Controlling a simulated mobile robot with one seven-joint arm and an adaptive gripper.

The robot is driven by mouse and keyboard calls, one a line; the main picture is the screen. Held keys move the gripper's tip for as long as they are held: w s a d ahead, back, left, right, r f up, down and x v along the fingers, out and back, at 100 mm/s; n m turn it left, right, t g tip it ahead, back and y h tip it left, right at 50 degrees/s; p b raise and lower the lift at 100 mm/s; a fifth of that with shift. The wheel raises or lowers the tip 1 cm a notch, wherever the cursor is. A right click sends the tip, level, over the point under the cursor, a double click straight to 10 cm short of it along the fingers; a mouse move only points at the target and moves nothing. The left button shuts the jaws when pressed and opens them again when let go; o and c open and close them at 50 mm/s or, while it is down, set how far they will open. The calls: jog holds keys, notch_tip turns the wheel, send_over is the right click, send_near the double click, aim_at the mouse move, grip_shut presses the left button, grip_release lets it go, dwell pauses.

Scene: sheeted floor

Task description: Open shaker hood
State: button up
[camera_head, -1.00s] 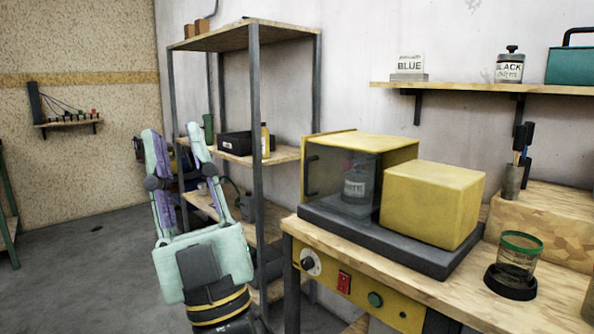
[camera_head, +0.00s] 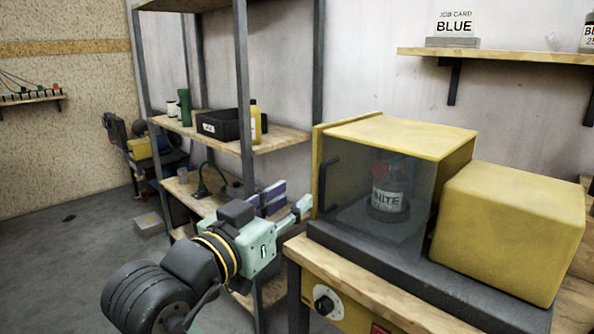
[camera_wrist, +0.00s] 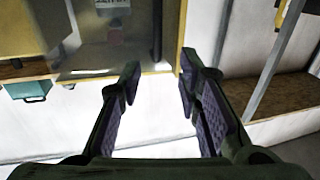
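The shaker hood (camera_head: 345,185) is a yellow box with a clear front panel, and it is shut. A dark handle (camera_head: 326,184) stands upright near the panel's left edge. A jar labelled WHITE (camera_head: 387,199) shows inside behind the panel. My gripper (camera_head: 289,199) is just left of the handle and slightly below it, pointing towards the hood. In the wrist view the gripper (camera_wrist: 159,78) is open and empty, with the handle (camera_wrist: 157,30) ahead between the lines of its two fingers. It does not appear to touch the handle.
The shaker's yellow housing (camera_head: 508,232) sits right of the hood on a dark base (camera_head: 440,280) on the wooden bench. A metal-post shelf (camera_head: 285,138) with a black bin (camera_head: 222,125) stands behind my arm. Open floor (camera_head: 60,260) lies at the left.

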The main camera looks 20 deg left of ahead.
aim_at(320, 183)
jog(key=w, duration=0.3)
jog(key=w+d+p, duration=0.1)
jog(key=w, duration=0.3)
jog(key=w+p, duration=0.1)
jog(key=w, duration=0.2)
jog(key=shift+w+d+f, duration=0.2)
jog(key=shift+w+d, duration=0.2)
grip_shut()
dwell(0.5)
